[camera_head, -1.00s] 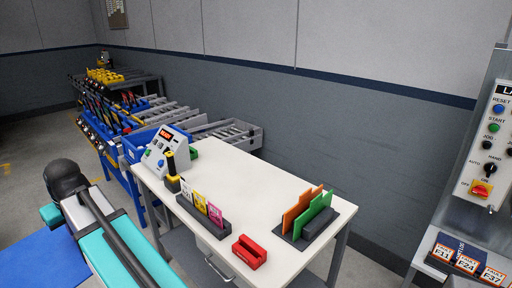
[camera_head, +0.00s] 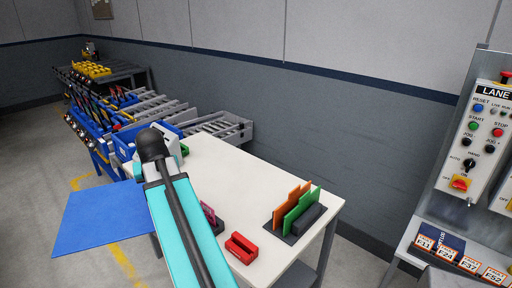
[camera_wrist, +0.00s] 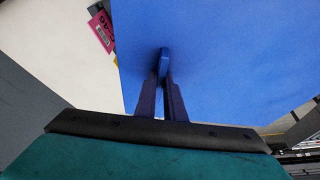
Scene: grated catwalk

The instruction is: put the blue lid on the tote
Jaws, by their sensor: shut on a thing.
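The blue lid (camera_head: 100,218) is a flat sheet held in the air at the left of the head view. It fills much of the wrist view (camera_wrist: 230,60), where a small raised blue handle stands on it. My gripper (camera_wrist: 164,82) is shut on this handle with its two dark fingers. In the head view my fingers are hidden behind my arm. I cannot make out with certainty which container is the tote.
A white table (camera_head: 230,175) bears a red block (camera_head: 242,248), a rack of orange and green plates (camera_head: 296,215) and a control box partly behind my arm. A blue bin (camera_head: 123,148) and conveyors stand beyond. A control panel (camera_head: 485,140) is at right.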

